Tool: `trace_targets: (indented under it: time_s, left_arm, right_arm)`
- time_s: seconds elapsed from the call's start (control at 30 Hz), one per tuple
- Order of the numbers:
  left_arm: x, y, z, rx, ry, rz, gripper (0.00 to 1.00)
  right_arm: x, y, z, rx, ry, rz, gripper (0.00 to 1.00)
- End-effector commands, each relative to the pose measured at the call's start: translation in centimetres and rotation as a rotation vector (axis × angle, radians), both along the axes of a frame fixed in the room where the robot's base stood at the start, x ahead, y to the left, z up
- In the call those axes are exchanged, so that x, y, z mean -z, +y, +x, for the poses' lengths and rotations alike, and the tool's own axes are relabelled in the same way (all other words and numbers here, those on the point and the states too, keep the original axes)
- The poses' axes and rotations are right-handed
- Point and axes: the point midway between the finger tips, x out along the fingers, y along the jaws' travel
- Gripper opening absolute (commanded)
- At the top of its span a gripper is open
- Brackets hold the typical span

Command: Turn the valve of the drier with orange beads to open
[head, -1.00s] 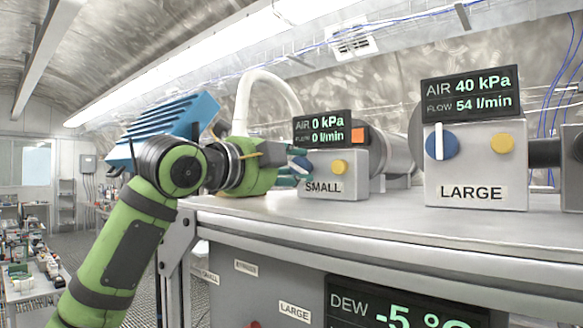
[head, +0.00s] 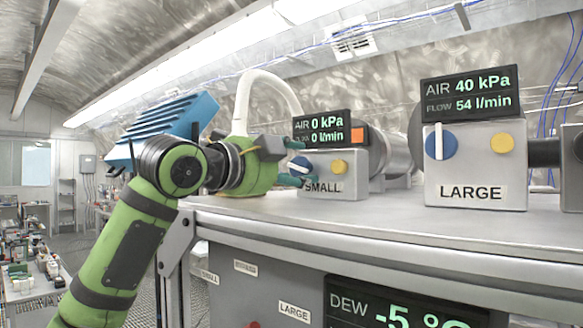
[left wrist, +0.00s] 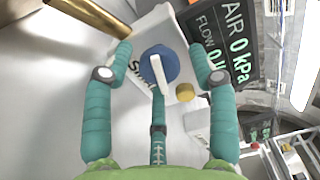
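The box labelled SMALL (head: 345,186) stands on the grey bench top. It has a blue knob (head: 306,164) with a white handle, a yellow knob (head: 339,167) and a display (head: 330,127) reading AIR 0 kPa and 0 l/min. My left gripper (head: 291,164) is open at the blue knob. In the left wrist view the green fingers (left wrist: 163,62) stand on either side of the blue knob (left wrist: 170,58), with visible gaps. The white handle (left wrist: 158,74) points towards the palm. My right gripper is out of view.
To the right, the LARGE box (head: 475,188) has a blue knob (head: 440,141), a yellow knob (head: 502,143) and a display (head: 470,94) reading 40 kPa and 54 l/min. A white hose (head: 250,84) arches behind my gripper. The bench top (head: 385,215) in front is clear.

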Motion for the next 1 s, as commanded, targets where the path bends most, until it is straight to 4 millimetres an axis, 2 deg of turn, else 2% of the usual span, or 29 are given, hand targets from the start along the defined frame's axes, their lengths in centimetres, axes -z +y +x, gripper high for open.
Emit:
trace_targets:
  time_s: [0.37,0.47,0.8,1.0]
  left_arm:
    - [-0.1,0.4,-0.4,-0.001,-0.002,0.000,0.61]
    - [-0.1,1.2,-1.5,-0.001,-0.003,0.000,0.61]
    - [0.0,5.3,-7.2,-0.003,-0.003,0.002,0.61]
    - [0.0,6.7,-9.2,-0.001,-0.001,0.001,0.61]
  right_arm:
    - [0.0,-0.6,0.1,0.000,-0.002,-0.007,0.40]
    - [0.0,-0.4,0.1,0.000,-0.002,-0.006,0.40]
    - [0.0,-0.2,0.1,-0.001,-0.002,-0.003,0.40]
    - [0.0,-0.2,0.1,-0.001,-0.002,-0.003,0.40]
